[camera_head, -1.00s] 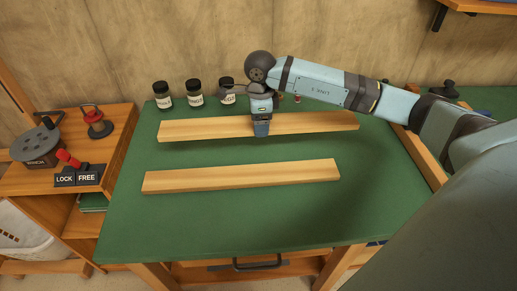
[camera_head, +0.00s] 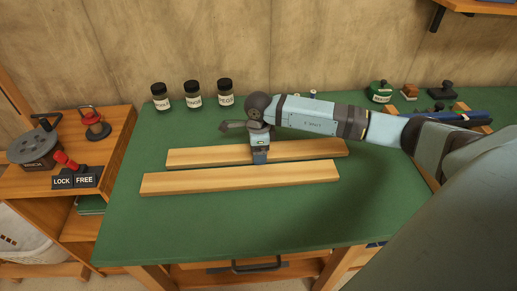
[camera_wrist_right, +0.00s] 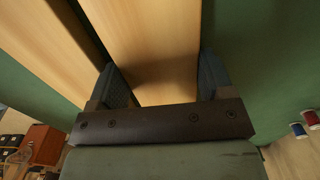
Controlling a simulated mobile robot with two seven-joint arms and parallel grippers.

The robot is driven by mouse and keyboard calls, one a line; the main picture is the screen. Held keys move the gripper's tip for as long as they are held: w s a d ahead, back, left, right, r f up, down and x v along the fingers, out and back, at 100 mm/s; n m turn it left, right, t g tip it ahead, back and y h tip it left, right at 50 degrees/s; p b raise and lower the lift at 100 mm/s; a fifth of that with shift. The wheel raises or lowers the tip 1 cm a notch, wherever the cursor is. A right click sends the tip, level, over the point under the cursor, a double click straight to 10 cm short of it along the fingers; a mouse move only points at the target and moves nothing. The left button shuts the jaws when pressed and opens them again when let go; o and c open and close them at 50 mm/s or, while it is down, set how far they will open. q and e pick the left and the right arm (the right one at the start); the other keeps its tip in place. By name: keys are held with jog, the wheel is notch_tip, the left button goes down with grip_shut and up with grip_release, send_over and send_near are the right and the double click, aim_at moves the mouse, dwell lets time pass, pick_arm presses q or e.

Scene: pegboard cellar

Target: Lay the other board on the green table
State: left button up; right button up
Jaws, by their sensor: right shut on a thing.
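Two long pale wooden boards are over the green table (camera_head: 210,228). The front board (camera_head: 240,178) lies flat on it. The back board (camera_head: 205,158) is roughly parallel, just behind the front one, with a narrow gap that is widest at the left. My right gripper (camera_head: 260,156) points down and is shut across the back board near its middle. In the right wrist view my gripper's fingers (camera_wrist_right: 163,82) sit on both sides of the held board (camera_wrist_right: 150,40), and the front board (camera_wrist_right: 45,45) is beside it. I cannot tell whether the held board touches the table. My left gripper is out of view.
Dark-lidded jars (camera_head: 193,95) stand along the table's back edge. A wooden side cabinet (camera_head: 112,150) with a lock/free lever (camera_head: 75,175) stands left. The table's front part is clear.

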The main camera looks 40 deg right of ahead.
jog(key=shift+f, duration=0.1)
jog(key=o, duration=0.9)
notch_tip(320, 180, up, 12)
dwell(0.3)
